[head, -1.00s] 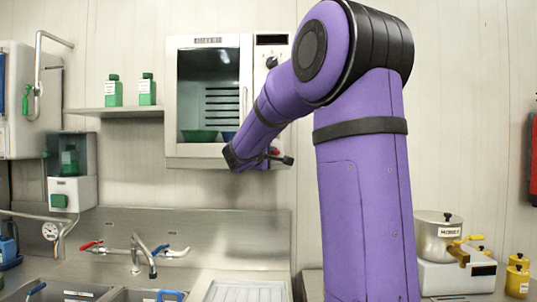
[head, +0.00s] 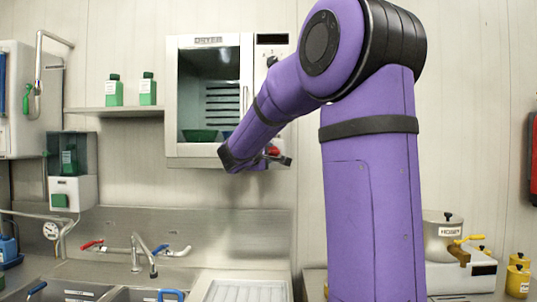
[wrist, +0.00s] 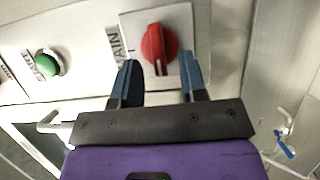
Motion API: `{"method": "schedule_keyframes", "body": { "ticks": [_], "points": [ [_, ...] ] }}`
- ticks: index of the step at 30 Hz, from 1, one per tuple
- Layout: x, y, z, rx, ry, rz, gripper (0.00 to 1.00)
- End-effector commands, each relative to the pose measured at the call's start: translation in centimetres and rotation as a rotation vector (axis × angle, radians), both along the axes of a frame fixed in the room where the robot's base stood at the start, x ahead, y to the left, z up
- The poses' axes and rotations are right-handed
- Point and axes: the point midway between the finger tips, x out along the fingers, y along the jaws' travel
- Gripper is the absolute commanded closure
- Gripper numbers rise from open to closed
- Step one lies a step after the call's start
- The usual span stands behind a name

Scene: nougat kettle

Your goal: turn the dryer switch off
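The dryer (head: 172,105) is a white wall cabinet with a glass door, in the middle of the head view. Its red rotary switch (wrist: 160,48) sits on a pale square plate beside a label reading "MAIN" in the wrist view. The knob's grip ridge stands roughly upright in that picture. It also shows as a small red spot in the head view (head: 273,151). My gripper (wrist: 159,80) is open, its two blue-grey fingers apart and empty. The fingertips lie at either side of the knob's lower end; I cannot tell whether they touch it.
A green round button (wrist: 48,63) is on the same panel, left of the switch in the wrist view. A shelf (head: 115,113) with two green bottles is left of the dryer. A sink with taps (head: 135,250) is below. A pot (head: 438,240) stands at right.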

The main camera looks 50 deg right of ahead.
Motion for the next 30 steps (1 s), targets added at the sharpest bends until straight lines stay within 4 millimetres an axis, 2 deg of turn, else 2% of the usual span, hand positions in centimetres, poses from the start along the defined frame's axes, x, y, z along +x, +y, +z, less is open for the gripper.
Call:
{"method": "schedule_keyframes", "body": {
  "ticks": [6,13,18,30],
  "points": [
    [-1.3,4.2,0.0,-0.001,0.0,0.005,0.61],
    [-2.3,7.3,-0.1,0.0,0.001,0.004,0.61],
    [-2.6,8.1,-0.1,0.0,0.001,0.001,0.61],
    [-2.6,8.2,-0.1,0.0,0.001,0.001,0.61]
  ]
}}
